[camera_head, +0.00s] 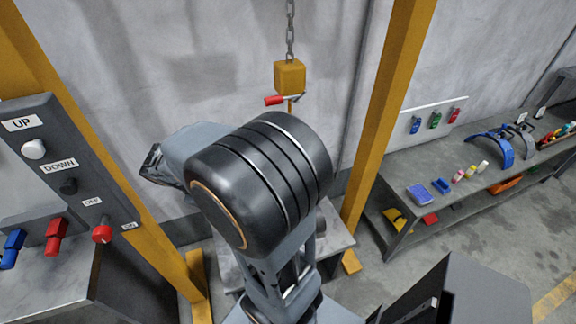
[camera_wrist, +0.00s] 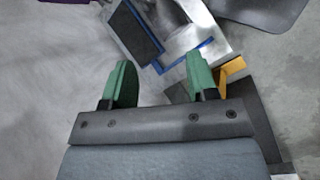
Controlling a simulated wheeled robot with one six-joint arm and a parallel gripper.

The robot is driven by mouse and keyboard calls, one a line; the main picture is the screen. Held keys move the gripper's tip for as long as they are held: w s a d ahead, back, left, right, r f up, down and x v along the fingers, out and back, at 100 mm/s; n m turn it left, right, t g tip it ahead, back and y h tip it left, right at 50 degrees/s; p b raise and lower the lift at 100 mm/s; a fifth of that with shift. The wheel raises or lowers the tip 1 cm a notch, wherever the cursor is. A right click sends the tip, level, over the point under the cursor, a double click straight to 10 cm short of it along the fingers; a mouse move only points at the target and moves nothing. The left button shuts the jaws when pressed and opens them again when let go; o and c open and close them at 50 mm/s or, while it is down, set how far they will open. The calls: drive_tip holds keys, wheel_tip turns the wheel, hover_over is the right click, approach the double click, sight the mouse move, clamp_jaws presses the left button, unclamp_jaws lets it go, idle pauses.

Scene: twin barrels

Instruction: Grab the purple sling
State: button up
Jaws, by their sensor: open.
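A dark purple strip (camera_wrist: 66,1) shows at the top left edge of the wrist view, mostly cut off; I cannot tell if it is the sling. I make out no purple sling in the head view, where my arm covers the middle. My gripper (camera_wrist: 160,62) is open in the wrist view, its two green fingers apart with nothing held between them. The purple strip is up and to the left of the fingers, apart from them.
A yellow hoist block (camera_head: 289,77) with a red-handled lever hangs on a chain between yellow posts. A control panel (camera_head: 70,170) with UP and DOWN buttons stands at left. A shelf bench (camera_head: 400,185) with tools is at right. A blue-edged object (camera_wrist: 135,30) lies beyond the fingers.

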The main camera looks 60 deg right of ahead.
drive_tip(key=w+d+f+n+g+h, duration=0.2)
drive_tip(key=d+f+n+g+h, duration=0.15)
drive_tip(key=d, duration=0.35)
drive_tip(key=w+d+f+n+g+h, duration=0.1)
drive_tip(key=d+f+n+g+h, duration=0.2)
drive_tip(key=d+h, duration=0.3)
drive_tip(key=shift+n+y, duration=0.25)
drive_tip(key=shift+y, duration=0.1)
drive_tip(key=shift+w+d+p+x, duration=0.2)
drive_tip(key=shift+p+x, duration=0.6)
drive_tip(key=shift+x, duration=2.8)
drive_tip(key=shift+w+d+p+x, duration=0.15)
drive_tip(key=shift+p+x, duration=0.6)
drive_tip(key=shift+x, duration=2.85)
drive_tip(key=shift+a, duration=0.15)
drive_tip(key=shift+c, duration=0.3)
clamp_jaws()
